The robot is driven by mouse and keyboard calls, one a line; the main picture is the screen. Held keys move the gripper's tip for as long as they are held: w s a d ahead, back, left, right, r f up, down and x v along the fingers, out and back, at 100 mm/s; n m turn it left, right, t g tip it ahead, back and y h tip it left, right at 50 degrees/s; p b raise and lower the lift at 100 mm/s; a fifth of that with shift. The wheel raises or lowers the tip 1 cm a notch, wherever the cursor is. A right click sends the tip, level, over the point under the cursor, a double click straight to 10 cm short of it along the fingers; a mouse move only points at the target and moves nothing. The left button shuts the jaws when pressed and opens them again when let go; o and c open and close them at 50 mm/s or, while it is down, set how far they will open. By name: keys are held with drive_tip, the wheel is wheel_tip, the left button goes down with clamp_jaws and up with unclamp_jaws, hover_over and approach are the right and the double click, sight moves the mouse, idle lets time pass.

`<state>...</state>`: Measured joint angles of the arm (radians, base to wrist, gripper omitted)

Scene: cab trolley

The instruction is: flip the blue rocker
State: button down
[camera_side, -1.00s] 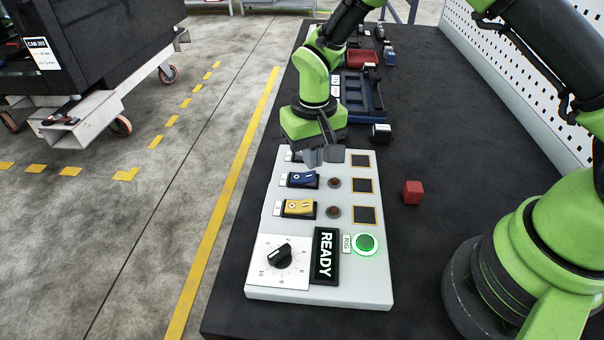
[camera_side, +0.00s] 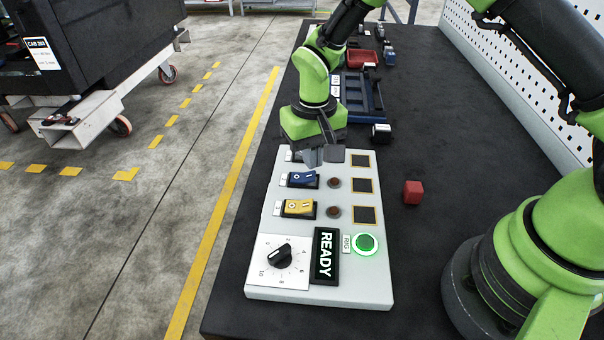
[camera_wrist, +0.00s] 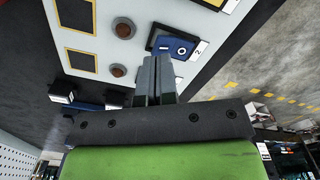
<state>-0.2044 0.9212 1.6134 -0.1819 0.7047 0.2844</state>
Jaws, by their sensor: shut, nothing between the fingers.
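The blue rocker (camera_side: 302,180) sits in the middle row of the white control panel (camera_side: 290,232), behind the yellow rocker (camera_side: 298,208). It also shows in the wrist view (camera_wrist: 173,46), marked I and O, just beyond my fingertips. My gripper (camera_side: 322,160) is shut and empty, low over the far end of the panel. In the wrist view its fingers (camera_wrist: 153,62) are together, pointing at the near edge of the blue rocker. I cannot tell whether they touch it. A third rocker in the far row is mostly hidden by my gripper.
The panel also has a black dial (camera_side: 279,257), a READY display (camera_side: 325,256), a green-lit button (camera_side: 366,243) and small brown lamps. A red cube (camera_side: 413,192) lies right of the panel. A blue tray (camera_side: 362,98) and red bin (camera_side: 363,59) stand farther back.

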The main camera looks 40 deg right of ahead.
drive_tip(key=shift+f, duration=1.45)
idle(0.7)
drive_tip(key=shift+r, duration=3.55)
drive_tip(key=shift+r, duration=0.25)
wheel_tip(320, 180, up, 8)
drive_tip(key=t, duration=0.1)
hover_over(312, 175)
drive_tip(key=s+d, duration=0.1)
drive_tip(key=s, duration=0.1)
drive_tip(key=s+d+r+t+y, duration=0.1)
drive_tip(key=s+d+r+t, duration=0.15)
drive_tip(key=s+r, duration=0.45)
drive_tip(key=s+d+r+m+t+y, duration=0.1)
drive_tip(key=s+r+t, duration=0.2)
drive_tip(key=s, duration=0.8)
drive_tip(key=shift+s+r+t, duration=0.2)
drive_tip(key=shift+r+t, duration=0.15)
drive_tip(key=shift+r, duration=0.45)
